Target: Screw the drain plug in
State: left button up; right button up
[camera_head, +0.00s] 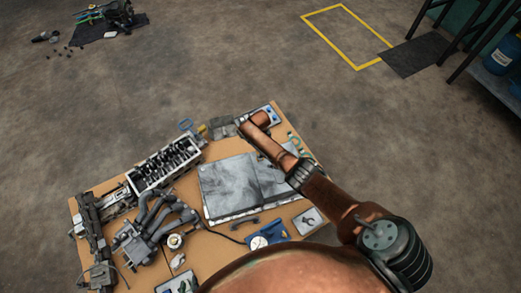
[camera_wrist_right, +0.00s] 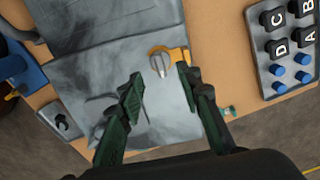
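My right gripper (camera_wrist_right: 160,88) is open in the wrist view, its two dark green fingers spread with nothing between them. A small silver piece (camera_wrist_right: 158,64) with a yellow-orange part lies just ahead of the fingers; I cannot tell whether it is the drain plug. The grey, creased sheet-like surface (camera_wrist_right: 75,88) lies under the gripper. I cannot make out left gripper fingers in the head view.
A cardboard-coloured bench top (camera_head: 215,250) carries an engine block (camera_head: 165,163), a grey manifold (camera_head: 155,215) and a large grey sheet (camera_head: 235,185). A panel with lettered connectors (camera_wrist_right: 285,45) lies right of the gripper. A blue object (camera_wrist_right: 25,72) stands left. Open floor surrounds the bench.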

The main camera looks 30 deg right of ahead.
jog(key=shift+o, duration=0.7)
jog(key=shift+r, duration=0.1)
notch_tip(320, 180, up, 12)
dwell(0.5)
